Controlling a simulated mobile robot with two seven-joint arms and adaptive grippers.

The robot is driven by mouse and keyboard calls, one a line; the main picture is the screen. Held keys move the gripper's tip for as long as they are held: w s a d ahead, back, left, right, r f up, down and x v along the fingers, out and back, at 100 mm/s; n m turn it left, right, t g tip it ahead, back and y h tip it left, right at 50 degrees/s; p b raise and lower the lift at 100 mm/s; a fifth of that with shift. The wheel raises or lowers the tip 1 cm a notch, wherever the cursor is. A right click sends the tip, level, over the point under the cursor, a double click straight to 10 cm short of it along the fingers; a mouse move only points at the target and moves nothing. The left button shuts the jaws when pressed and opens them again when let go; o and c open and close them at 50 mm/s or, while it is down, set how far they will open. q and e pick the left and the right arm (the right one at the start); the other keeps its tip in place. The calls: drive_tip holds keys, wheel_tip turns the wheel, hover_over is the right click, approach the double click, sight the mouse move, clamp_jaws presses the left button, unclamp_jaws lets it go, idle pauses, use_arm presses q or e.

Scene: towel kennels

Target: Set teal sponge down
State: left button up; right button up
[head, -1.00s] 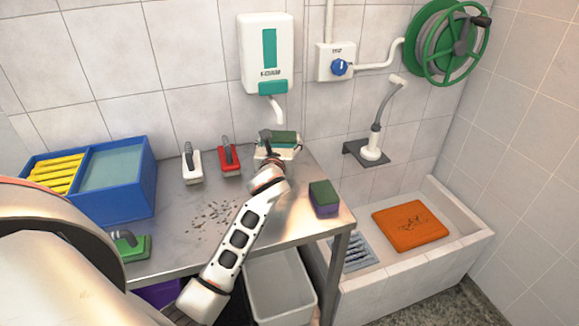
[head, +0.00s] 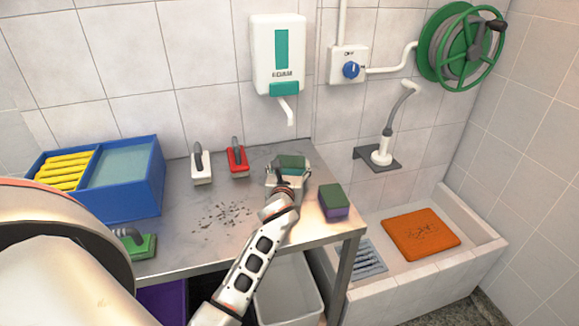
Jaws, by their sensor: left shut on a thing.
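My left gripper (head: 288,176) is at the back right of the steel table (head: 190,235), under the dispenser spout. It is shut on the teal sponge (head: 291,162), a small block with a dark green top. The gripper hides much of the sponge's lower side. The sponge is at or just above the table top; I cannot tell whether it touches. My right gripper is not in view.
A green and purple sponge (head: 334,203) sits close by on the right. White (head: 201,167) and red (head: 237,162) brushes stand to the left. A blue bin (head: 135,200) and green brush (head: 142,246) are farther left. Dark bits (head: 227,214) litter the table middle.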

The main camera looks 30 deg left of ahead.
use_arm(q)
drive_tip(key=o, duration=0.8)
drive_tip(key=shift+f, duration=0.1)
drive_tip(key=p+v, duration=0.1)
drive_tip(key=v, duration=1.1)
drive_tip(key=shift+s, duration=0.1)
